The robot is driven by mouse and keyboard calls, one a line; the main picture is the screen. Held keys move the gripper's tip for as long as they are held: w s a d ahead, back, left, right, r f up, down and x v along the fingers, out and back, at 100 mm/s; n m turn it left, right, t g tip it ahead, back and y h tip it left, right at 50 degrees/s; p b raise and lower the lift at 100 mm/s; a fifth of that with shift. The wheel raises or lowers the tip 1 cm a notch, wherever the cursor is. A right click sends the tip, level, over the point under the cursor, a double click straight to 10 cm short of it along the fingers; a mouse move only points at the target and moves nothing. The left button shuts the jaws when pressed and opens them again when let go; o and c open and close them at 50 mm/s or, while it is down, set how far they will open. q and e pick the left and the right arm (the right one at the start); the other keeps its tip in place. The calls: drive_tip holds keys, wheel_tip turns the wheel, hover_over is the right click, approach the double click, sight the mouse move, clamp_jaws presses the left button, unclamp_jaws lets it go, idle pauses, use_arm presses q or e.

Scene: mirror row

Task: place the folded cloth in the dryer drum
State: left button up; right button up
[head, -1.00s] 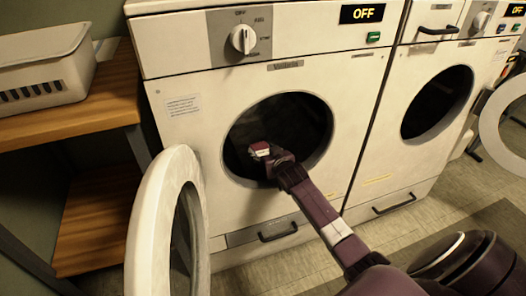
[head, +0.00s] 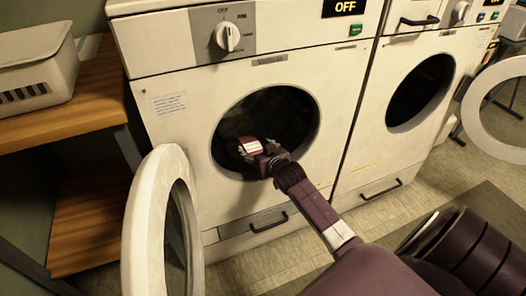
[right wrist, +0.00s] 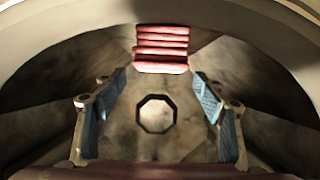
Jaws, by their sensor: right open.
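The folded cloth (head: 252,146), red with pale stripes, is inside the dark drum opening (head: 285,112) of the nearer dryer (head: 170,75). In the right wrist view the cloth (right wrist: 161,50) lies just beyond the fingertips, between their lines, with a gap on each side. My right gripper (head: 262,153) reaches through the round opening. Its blue-padded fingers (right wrist: 158,88) are spread apart with nothing between them. The drum's back wall and a bolt-like octagon show behind. What supports the cloth is hard to see. My left gripper is out of view.
The dryer's round door (head: 150,225) stands open at the left of the opening. A wooden shelf (head: 85,105) with a pale basket (head: 38,65) is further left. A second dryer (head: 400,140) stands at right, its door (head: 480,125) swung open. Both panels show dials.

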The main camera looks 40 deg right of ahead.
drive_tip(key=p+v, duration=0.1)
drive_tip(key=v, duration=0.4)
drive_tip(key=shift+s+a+r+p, duration=0.15)
drive_tip(key=shift+s+p, duration=0.15)
drive_tip(key=shift+p, duration=0.05)
drive_tip(key=shift+s+r, duration=0.15)
drive_tip(key=shift+s, duration=0.15)
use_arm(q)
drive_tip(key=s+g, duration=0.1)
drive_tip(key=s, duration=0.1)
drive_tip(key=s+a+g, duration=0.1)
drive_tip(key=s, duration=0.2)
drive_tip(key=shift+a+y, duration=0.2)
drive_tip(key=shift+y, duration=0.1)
use_arm(e)
drive_tip(key=s+a+f+n+g+y, duration=0.1)
drive_tip(key=s+a+f+g, duration=0.1)
drive_tip(key=s+a, duration=0.4)
drive_tip(key=s+a+f+n+g+y, duration=0.1)
drive_tip(key=s+a+g, duration=0.3)
drive_tip(key=s, duration=1.1)
drive_tip(key=s+a+f+n+g+y, duration=0.1)
drive_tip(key=s+a+f+n+g, duration=0.1)
drive_tip(key=s+a, duration=0.8)
drive_tip(key=shift+s+f+n+g, duration=0.25)
drive_tip(key=shift+f+n+g, duration=0.05)
drive_tip(key=shift+f+g, duration=0.4)
